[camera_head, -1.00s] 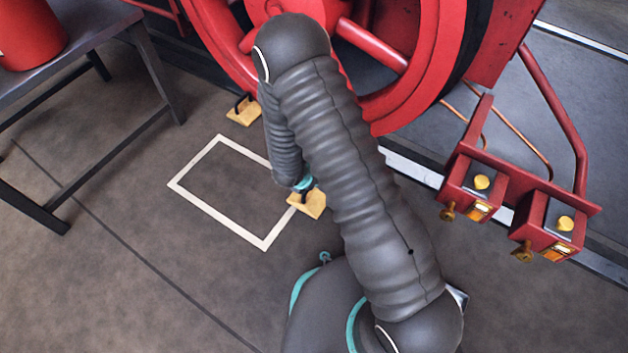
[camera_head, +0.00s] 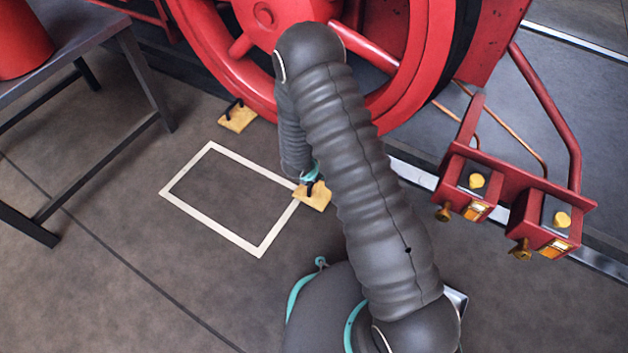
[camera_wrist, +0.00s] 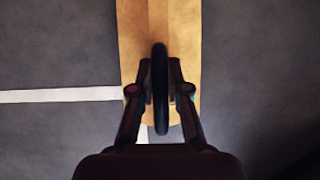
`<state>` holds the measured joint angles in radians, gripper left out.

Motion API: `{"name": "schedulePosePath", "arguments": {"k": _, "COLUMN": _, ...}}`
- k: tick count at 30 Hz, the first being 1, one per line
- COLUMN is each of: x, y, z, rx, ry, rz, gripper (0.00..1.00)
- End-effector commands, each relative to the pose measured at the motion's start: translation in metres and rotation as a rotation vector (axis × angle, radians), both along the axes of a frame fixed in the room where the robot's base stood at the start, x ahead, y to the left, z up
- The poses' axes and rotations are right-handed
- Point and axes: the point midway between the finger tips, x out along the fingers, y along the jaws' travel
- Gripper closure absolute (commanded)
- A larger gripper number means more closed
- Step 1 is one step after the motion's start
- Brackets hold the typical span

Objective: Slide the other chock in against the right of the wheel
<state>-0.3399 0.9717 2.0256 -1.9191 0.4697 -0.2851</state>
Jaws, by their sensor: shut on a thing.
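One wooden chock (camera_head: 312,196) with a dark handle is in my gripper (camera_head: 310,183), near the right corner of the white floor rectangle. In the wrist view my gripper (camera_wrist: 157,90) is shut on the black handle of this chock (camera_wrist: 190,40). I cannot tell whether the chock touches the floor. Another chock (camera_head: 237,118) sits on the floor at the lower left of the red wheel (camera_head: 225,65). My arm hides part of the wheel, including much of its lower rim.
A white rectangle (camera_head: 212,236) is marked on the floor. A grey table (camera_head: 80,32) with a red container (camera_head: 22,40) stands at the left. Red brackets with brass fittings (camera_head: 477,181) stand at the right, beside a rail. Floor at the lower left is clear.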

Motion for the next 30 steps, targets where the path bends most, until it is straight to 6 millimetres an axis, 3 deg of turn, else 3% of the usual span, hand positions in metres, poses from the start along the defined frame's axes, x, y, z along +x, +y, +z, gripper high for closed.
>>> {"name": "schedulePosePath", "arguments": {"k": 30, "x": 0.082, "y": -0.059, "z": 0.000, "rx": -0.001, "ry": -0.003, "rz": -0.003, "gripper": 1.00}}
